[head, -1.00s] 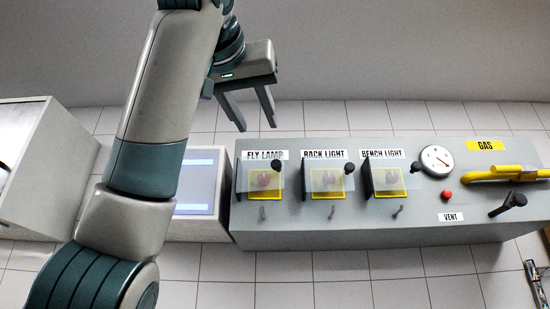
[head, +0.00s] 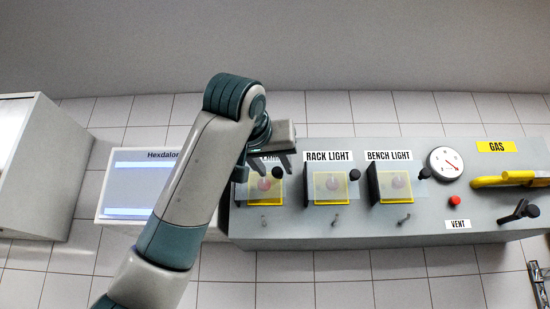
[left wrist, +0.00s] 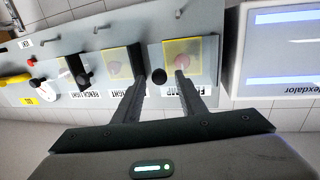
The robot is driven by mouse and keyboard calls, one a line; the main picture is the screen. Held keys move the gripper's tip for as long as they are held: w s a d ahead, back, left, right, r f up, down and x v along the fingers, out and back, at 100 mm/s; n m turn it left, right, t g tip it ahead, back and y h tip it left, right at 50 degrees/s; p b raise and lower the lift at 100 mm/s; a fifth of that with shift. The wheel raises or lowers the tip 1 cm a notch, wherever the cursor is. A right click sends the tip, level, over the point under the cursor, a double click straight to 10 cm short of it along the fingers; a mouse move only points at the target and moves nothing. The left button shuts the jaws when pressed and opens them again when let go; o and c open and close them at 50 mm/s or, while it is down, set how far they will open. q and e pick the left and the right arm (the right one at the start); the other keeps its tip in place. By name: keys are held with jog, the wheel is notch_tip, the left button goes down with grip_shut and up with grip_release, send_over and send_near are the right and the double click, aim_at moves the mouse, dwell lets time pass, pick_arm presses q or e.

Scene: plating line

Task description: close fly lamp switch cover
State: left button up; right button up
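The fly lamp switch cover (head: 264,193) is a clear pane over a yellow frame, at the left end of the grey console in the head view. Its black knob (head: 277,172) sits at the upper right corner. I cannot tell its exact tilt. My left gripper (head: 273,165) is open at the cover's upper edge and hides part of the FLY LAMP label. In the left wrist view the cover (left wrist: 192,62) lies beyond the fingertips, and the knob (left wrist: 158,76) shows between the two fingers; I see no grip on it. My right gripper is out of view.
The rack light cover (head: 332,188) and bench light cover (head: 396,184) stand to the right, with similar knobs. Small toggles line the front. A gauge (head: 445,162), red vent button (head: 455,201) and yellow gas handle (head: 500,181) lie further right. A screen (head: 137,180) stands left.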

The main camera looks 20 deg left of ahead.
pick_arm(q)
jog(key=shift+w, duration=0.65)
grip_shut()
